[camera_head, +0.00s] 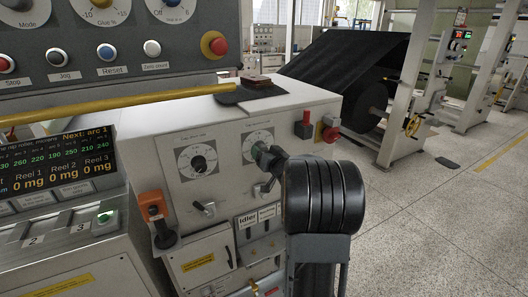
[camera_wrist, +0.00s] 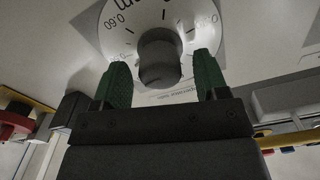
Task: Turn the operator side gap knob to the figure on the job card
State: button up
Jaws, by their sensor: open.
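In the head view, two round white dials sit on the sloped grey panel. The left dial (camera_head: 198,162) has a dark knob (camera_head: 199,163) at its centre. The right dial (camera_head: 249,142) is partly hidden by my gripper (camera_head: 265,157), which is in front of it. In the wrist view, a dark round knob (camera_wrist: 160,48) on a white dial (camera_wrist: 118,20) shows between the green fingertips of my open gripper (camera_wrist: 160,65). A gap shows on each side of the knob. The dial shows a figure like 0.60, upside down. The panel labels are too small to read, and I cannot make out a job card.
A yellow bar (camera_head: 120,101) crosses above the panel. A red button (camera_head: 327,132) and a red switch block (camera_head: 304,126) are on the right. Open floor (camera_head: 440,220) lies to the right.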

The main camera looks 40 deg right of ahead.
jog(key=shift+w, duration=0.25)
jog(key=shift+c, duration=0.2)
jog(key=c, duration=0.9)
